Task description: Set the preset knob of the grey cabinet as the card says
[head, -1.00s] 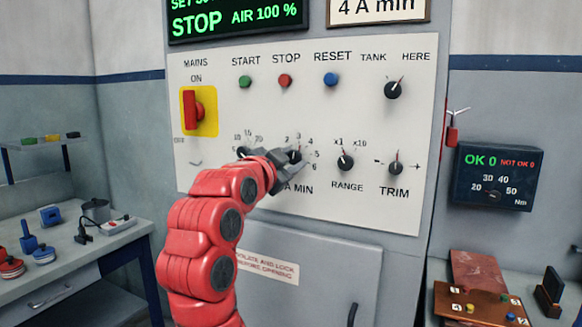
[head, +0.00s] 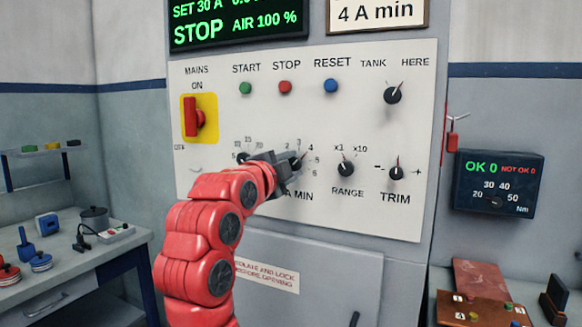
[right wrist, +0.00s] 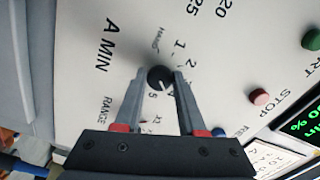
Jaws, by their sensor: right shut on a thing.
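The grey cabinet's pale panel (head: 410,130) fills the middle of the head view. The card (head: 372,14) above it reads "4 A min". My right gripper (head: 292,165) is at the black A MIN knob (head: 297,161), whose scale has numbers up to 6. In the right wrist view the fingers (right wrist: 161,77) lie on either side of that knob (right wrist: 160,78), shut on it. A light pointer line shows on the knob, but I cannot tell its exact number. Another numbered knob (head: 242,157), left of it, is partly hidden by my arm. My left gripper is out of view.
The RANGE knob (head: 346,168) is close on the right, with the TRIM knob (head: 396,172) beyond. START (head: 245,88), STOP (head: 285,88) and RESET (head: 331,86) buttons and the red MAINS switch (head: 193,117) are above. The display (head: 238,22) reads "SET 30 A" and "STOP".

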